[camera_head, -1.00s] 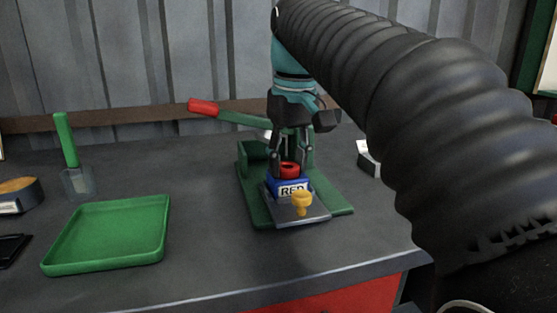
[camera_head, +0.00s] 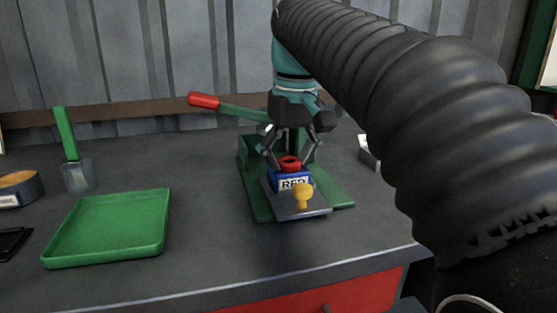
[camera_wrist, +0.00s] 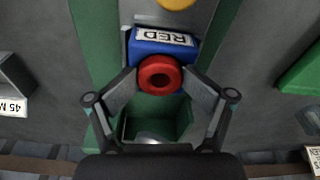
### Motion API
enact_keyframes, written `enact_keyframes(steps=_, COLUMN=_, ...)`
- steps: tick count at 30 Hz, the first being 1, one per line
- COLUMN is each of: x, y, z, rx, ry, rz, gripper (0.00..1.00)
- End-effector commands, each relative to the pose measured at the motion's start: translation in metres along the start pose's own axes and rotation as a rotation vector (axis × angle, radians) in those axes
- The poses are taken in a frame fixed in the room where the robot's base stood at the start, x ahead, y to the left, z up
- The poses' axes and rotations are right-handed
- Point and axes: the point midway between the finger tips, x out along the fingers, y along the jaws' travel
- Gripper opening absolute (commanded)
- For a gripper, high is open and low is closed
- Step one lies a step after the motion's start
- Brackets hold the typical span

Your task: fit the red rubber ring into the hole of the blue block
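The red rubber ring (camera_head: 290,162) sits at the top of the blue block (camera_head: 276,180), which has a white label reading RED. The ring stands above the block's top face; I cannot tell how deep it is in the hole, which is hidden. In the wrist view the ring (camera_wrist: 159,74) overlaps the lower edge of the block (camera_wrist: 160,47). My gripper (camera_head: 290,160) is pointed down over the block with its fingers spread.
The block rests on the green press (camera_head: 328,195), with a yellow knob (camera_head: 302,194) in front and a red-handled lever (camera_head: 204,101) at left. Bare bench separates tray and press.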

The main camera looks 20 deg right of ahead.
Motion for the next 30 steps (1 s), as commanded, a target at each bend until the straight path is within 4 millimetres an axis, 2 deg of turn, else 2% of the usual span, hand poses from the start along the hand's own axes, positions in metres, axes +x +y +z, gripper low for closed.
enact_keyframes(steps=8, x=-0.006, y=0.0, z=-0.001, rx=0.0, ry=0.002, rz=0.0, gripper=0.68)
enact_keyframes(steps=19, x=-0.066, y=0.0, z=-0.002, rx=0.0, ry=0.005, rz=0.001, gripper=0.68)
enact_keyframes(steps=24, x=-0.081, y=0.0, z=-0.002, rx=0.0, ry=0.004, rz=0.0, gripper=0.68)
enact_keyframes(steps=30, x=-0.088, y=0.0, z=-0.002, rx=0.0, ry=0.004, rz=0.0, gripper=0.68)
